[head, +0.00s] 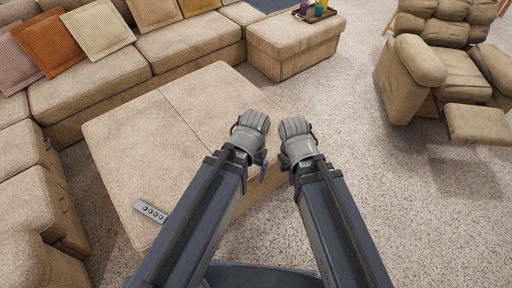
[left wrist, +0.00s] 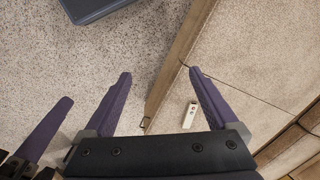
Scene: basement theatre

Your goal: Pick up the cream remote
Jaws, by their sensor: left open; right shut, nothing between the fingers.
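The cream remote (head: 150,211) lies flat on the beige ottoman (head: 120,150), near its front left edge, with a row of dark round buttons facing up. It also shows in the left wrist view (left wrist: 190,113), small and well below, inward of the right-hand finger. My left gripper (left wrist: 160,84) is open and empty. In the head view my left gripper (head: 262,164) hangs near the ottoman's right side, to the right of the remote and apart from it. My right gripper (head: 291,177) is just right of it, shut and empty, its fingers mostly hidden by its wrist.
A sectional sofa (head: 185,45) with several cushions wraps around the back and left. A tray (head: 314,15) with colored cups sits on a sofa end at the back. A recliner (head: 440,75) stands at the right. Speckled carpet (head: 350,130) is open between.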

